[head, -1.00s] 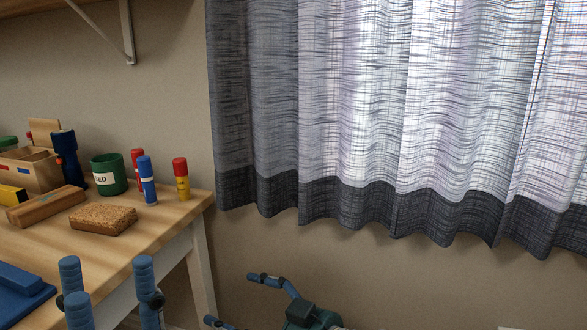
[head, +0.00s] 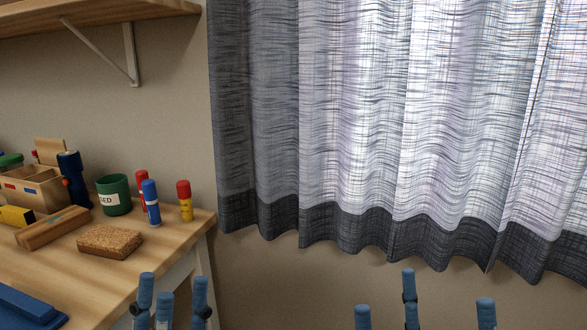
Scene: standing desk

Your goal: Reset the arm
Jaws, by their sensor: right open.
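My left gripper (head: 172,299) is at the bottom edge of the head view, in front of the desk's right end. Its blue fingers point up, stand apart and hold nothing that I can see. My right gripper (head: 424,308) is further right at the bottom edge, below the curtain. Its fingers are spread wide, open and empty. Only the upper parts of the fingers show; the palms and both arms are below the picture.
The wooden desk (head: 75,275) carries a cork block (head: 110,242), a green cup (head: 114,196), several markers (head: 151,203), a wooden eraser (head: 52,229) and a wooden organizer (head: 35,192). A shelf (head: 90,14) hangs above. A curtain (head: 330,120) covers the right side.

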